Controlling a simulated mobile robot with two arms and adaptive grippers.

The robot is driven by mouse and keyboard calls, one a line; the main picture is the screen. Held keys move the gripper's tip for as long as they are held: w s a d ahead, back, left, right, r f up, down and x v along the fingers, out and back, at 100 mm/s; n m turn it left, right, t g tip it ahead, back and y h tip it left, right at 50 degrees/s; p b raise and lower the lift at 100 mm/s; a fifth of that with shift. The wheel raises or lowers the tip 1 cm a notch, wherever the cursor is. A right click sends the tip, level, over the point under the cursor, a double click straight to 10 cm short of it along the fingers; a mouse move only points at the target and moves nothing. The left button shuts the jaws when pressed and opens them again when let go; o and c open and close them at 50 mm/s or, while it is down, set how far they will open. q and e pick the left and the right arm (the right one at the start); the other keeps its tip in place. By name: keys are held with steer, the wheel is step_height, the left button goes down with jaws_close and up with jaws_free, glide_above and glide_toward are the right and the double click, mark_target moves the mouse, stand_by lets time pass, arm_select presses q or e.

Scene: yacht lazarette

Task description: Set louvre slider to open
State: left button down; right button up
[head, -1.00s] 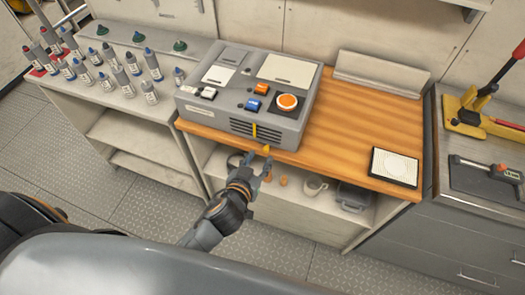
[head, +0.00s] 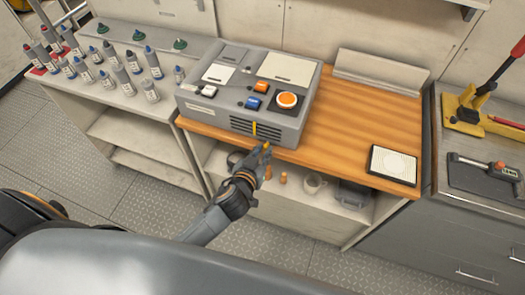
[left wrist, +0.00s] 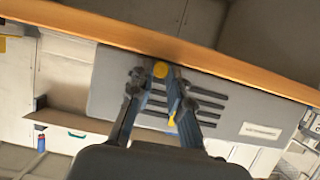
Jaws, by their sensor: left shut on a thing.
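The grey control box (head: 250,90) stands on the wooden counter, with dark louvre slots (head: 265,131) low on its front. A yellow upright strip (head: 254,128) lies across the slots; its pointed end also shows in the left wrist view (left wrist: 172,119). A small yellow knob (head: 267,145), which looks like the louvre slider's handle, shows at my left fingertips. My left gripper (head: 262,155) is in front of the box near the counter edge. In the left wrist view its fingers (left wrist: 160,84) are shut around the round yellow knob (left wrist: 160,69). My right gripper is not in view.
The box top has an orange round button (head: 287,100) and blue and orange switches. The wooden counter (head: 350,115) is clear right of the box, up to a white-topped pad (head: 393,164). Several bottles (head: 115,70) stand on the left.

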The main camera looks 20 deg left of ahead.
arm_select(q)
steer(key=shift+d, duration=0.15)
steer(key=shift+d, duration=0.4)
steer(key=c, duration=1.3)
jaws_free()
steer(key=shift+o, duration=0.2)
steer(key=shift+s, duration=0.1)
steer(key=v, duration=1.1)
steer(key=shift+s+r, duration=0.25)
steer(key=shift+s, duration=0.1)
steer(key=shift+a+f, duration=0.1)
steer(key=shift+f, duration=0.05)
